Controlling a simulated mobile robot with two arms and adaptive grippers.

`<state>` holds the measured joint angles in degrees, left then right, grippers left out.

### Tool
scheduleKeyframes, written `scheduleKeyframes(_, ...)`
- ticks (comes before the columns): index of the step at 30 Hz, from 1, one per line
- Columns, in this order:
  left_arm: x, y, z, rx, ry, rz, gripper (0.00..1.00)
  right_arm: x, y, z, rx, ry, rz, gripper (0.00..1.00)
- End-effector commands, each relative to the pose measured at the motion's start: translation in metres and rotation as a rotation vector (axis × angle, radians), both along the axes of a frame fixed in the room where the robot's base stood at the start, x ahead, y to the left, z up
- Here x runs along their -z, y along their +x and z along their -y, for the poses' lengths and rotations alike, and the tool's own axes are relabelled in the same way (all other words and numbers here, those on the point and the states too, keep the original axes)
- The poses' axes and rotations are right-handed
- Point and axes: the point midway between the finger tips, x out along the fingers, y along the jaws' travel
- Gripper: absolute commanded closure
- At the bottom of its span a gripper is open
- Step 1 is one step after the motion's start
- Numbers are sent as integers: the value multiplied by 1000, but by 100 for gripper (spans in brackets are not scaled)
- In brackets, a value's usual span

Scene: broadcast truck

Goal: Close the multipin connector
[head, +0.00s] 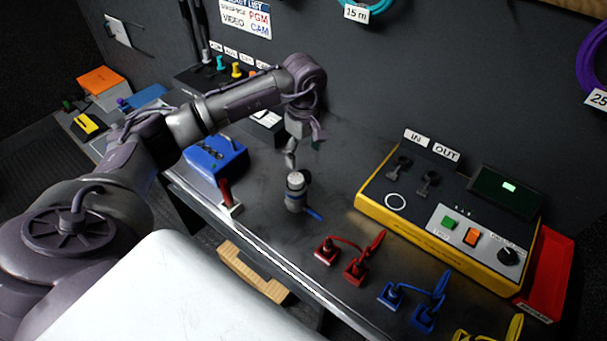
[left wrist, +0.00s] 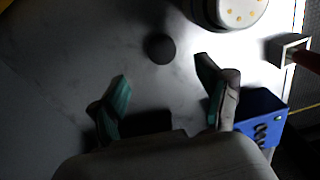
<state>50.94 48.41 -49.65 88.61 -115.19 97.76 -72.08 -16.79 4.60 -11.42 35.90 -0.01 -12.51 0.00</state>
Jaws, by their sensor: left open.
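My right gripper is not in view.
A blue box (head: 215,157) and a red-handled piece on a white base (head: 230,208) stand left of the connector. A yellow-edged control panel (head: 450,220) is to the right. Red (head: 355,268) and blue (head: 422,315) cabled plugs line the front edge.

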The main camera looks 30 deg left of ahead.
Motion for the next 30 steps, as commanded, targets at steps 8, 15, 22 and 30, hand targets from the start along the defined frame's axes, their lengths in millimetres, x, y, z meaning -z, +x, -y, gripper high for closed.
scheduleKeyframes(8,19,0,1,1,0,2,23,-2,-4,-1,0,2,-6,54)
scheduleKeyframes(15,19,0,1,1,-1,1,23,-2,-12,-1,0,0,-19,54)
scheduleKeyframes(22,47,-5,0,0,-3,-5,23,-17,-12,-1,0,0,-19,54)
scheduleKeyframes(30,70,-3,0,1,-1,2,23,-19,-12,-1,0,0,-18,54)
